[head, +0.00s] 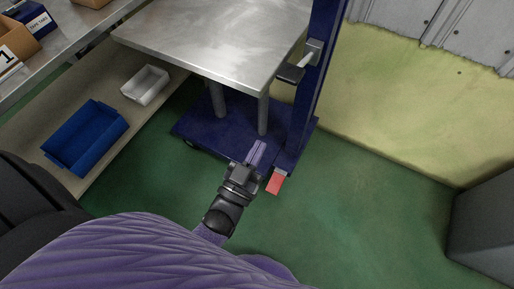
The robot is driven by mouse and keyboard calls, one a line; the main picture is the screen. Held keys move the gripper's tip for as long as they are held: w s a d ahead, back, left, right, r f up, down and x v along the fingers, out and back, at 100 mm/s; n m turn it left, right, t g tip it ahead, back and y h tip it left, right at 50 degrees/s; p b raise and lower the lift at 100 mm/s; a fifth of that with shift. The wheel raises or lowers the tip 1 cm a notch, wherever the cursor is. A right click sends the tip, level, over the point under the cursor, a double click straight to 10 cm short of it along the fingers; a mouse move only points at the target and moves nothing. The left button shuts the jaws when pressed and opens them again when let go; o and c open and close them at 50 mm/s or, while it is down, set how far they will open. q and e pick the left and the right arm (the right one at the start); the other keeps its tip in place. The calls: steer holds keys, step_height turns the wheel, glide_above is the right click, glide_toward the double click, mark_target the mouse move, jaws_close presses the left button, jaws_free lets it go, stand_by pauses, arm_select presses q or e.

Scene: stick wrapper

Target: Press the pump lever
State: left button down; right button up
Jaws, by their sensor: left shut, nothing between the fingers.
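A blue wheeled lift with a post (318,80) and a grey metal platform (215,45) stands ahead of me. A red pedal (276,183), which looks like the pump lever, sticks out low from the foot of the post toward me. My left gripper (259,148) is shut and empty, its fingers pointing away from me. In the picture it lies just left of and above the red pedal, in front of the blue base (223,122). A small gap of floor shows between them; I cannot tell their height difference. My right gripper is out of view.
At left, a shelf (120,115) holds a blue bin (85,137) and a white bin (145,85). Green floor is clear at right, up to a grey box (486,222) and the yellow wall.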

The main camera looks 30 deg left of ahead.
arm_select(q)
steer(key=shift+r, duration=0.1)
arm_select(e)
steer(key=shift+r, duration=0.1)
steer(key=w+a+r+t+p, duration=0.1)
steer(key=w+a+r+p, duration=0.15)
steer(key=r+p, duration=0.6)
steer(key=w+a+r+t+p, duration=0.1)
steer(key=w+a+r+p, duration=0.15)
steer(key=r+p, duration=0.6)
arm_select(q)
step_height(320, 180, up, 15)
steer(key=g+b, duration=0.3)
steer(key=g, duration=0.3)
glide_above(289, 76)
steer(key=shift+a, duration=0.1)
step_height(289, 76, down, 3)
steer(key=shift+b, duration=0.95)
steer(key=shift+f, duration=0.35)
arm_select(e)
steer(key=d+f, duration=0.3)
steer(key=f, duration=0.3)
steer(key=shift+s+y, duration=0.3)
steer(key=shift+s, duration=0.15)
